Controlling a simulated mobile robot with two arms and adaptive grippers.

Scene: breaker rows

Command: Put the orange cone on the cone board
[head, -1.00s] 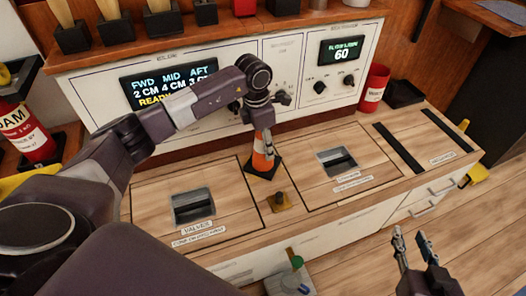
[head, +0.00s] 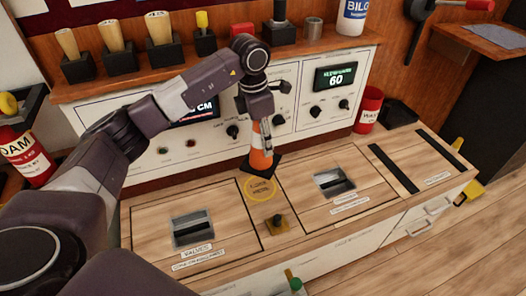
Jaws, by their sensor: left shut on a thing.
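The orange cone (head: 260,150) has white bands and a black square base. My left gripper (head: 264,130) is shut on its upper part, in the middle of the view. The cone looks nearly upright, and its base appears raised above the wooden counter, just behind a yellow ring mark (head: 260,188). The ring has small lettering that I cannot read clearly. I cannot tell for sure which surface is the cone board. My right gripper is out of view.
A dark knob on a yellow plate (head: 276,222) stands in front of the ring. Recessed handles sit in hatches left (head: 193,229) and right (head: 334,182). The control panel (head: 300,108) rises behind. A red canister (head: 369,110) stands at the counter's right rear.

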